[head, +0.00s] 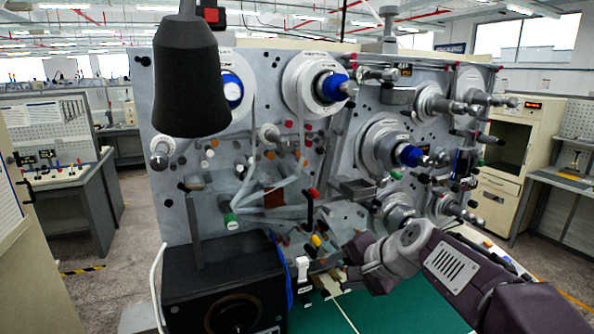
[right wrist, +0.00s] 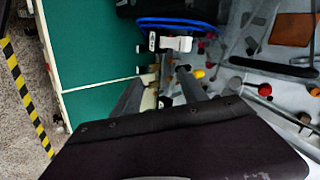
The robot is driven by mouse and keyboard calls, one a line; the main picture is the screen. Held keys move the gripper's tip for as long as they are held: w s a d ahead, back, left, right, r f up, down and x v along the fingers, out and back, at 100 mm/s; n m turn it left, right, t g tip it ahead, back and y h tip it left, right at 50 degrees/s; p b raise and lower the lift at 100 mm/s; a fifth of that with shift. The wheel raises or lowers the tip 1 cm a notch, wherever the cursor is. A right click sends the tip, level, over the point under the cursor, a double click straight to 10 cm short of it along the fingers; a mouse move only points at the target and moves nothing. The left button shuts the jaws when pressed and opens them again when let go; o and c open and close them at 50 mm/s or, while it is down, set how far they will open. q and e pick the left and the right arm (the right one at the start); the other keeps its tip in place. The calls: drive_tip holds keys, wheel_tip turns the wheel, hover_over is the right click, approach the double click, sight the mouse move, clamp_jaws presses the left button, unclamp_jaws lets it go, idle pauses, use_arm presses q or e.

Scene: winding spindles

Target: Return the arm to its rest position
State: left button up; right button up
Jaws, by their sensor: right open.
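My right arm comes in from the lower right in the head view. My left gripper is not in view.
Spindles with blue hubs (head: 333,87) and (head: 411,155) stick out from the panel above my right arm. A black box (head: 225,292) stands at lower left, with a blue cable (right wrist: 180,22) beside it. The green surface right of the box is mostly clear.

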drive_tip(key=s+d+f+n+g+h, duration=0.1)
drive_tip(key=s+d+f+n+g, duration=0.1)
drive_tip(key=s+f, duration=0.5)
drive_tip(key=s+d+f+n+g+h, duration=0.2)
drive_tip(key=s+f+n, duration=0.2)
drive_tip(key=s+f, duration=0.3)
drive_tip(key=s+d+f+n+g+h, duration=0.1)
drive_tip(key=s+d+f+n+g, duration=0.1)
drive_tip(key=s+f, duration=0.5)
wheel_tip(320, 180, down, 3)
drive_tip(key=shift+d+f+n+g, duration=0.1)
drive_tip(key=shift+d+n+g, duration=0.3)
drive_tip(key=shift+n, duration=0.4)
drive_tip(key=shift+a, duration=0.1)
